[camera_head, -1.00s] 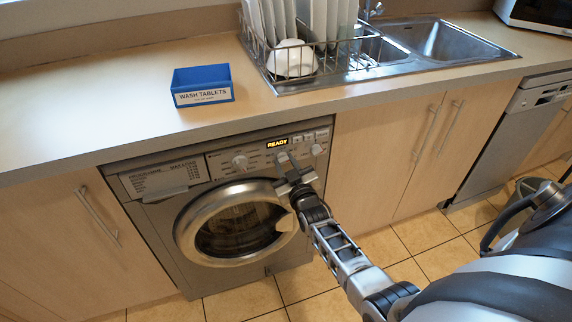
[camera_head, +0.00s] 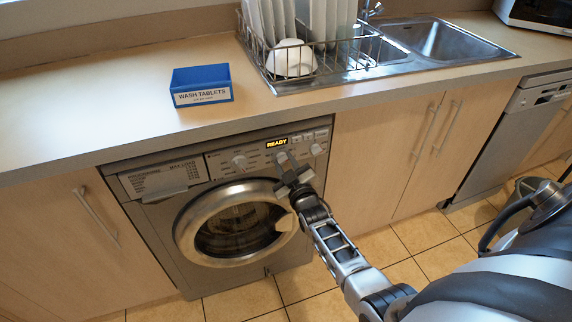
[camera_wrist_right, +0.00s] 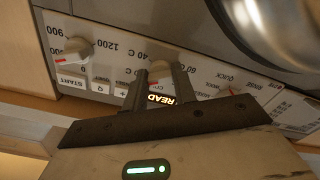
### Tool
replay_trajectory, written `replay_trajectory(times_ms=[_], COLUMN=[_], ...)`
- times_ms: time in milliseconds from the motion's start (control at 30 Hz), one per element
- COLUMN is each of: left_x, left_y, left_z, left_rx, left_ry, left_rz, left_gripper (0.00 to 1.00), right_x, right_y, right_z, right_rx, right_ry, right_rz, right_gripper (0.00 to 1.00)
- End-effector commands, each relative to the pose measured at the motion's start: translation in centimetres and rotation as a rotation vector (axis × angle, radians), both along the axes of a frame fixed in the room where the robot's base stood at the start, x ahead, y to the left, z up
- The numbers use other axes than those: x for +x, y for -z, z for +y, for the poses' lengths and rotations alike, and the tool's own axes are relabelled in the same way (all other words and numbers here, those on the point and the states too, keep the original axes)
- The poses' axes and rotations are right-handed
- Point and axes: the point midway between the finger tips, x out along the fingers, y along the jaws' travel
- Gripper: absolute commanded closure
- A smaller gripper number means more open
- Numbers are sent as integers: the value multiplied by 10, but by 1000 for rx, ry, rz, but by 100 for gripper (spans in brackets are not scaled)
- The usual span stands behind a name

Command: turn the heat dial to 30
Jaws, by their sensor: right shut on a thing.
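The heat dial (camera_wrist_right: 160,78), a grey knob with "40 C" and "60 C" printed near it, is between the fingers of my right gripper (camera_wrist_right: 158,88) in the right wrist view. The gripper is shut on it, and its fingers cover part of the dial and its marks; I cannot read the setting. My left gripper is not in view.
The washing machine (camera_head: 160,218) has a round door (camera_head: 188,240) below the panel. Neighbouring knobs are the spin dial (camera_wrist_right: 75,48), marked 900 and 1200, and a programme dial (camera_head: 240,162). A blue wash tablets box (camera_head: 202,84) stands on the worktop (camera_head: 110,90) above.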

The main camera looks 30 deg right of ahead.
Motion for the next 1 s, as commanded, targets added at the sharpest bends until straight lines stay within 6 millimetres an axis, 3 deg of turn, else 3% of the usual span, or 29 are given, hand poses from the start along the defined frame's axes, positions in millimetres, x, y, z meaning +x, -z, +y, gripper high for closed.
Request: replay_trajectory(times_ms=[33, 100, 467, 600, 1000], left_x=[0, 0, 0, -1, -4], left_y=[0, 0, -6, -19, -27], left_z=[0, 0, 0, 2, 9], left_rx=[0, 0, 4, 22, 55], left_ry=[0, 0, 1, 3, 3], left_rz=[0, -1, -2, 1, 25], left_gripper=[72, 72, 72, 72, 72], right_x=[0, 0, -6, -27, -103], right_y=[1, 1, -1, -4, -2], right_z=[1, 0, 2, 7, 25], right_rx=[2, 1, 2, 3, 2], right_ry=[-1, 0, 0, 0, 0], right_rz=[2, 2, 1, 4, 4], right_gripper=[65, 51, 51, 51, 51])
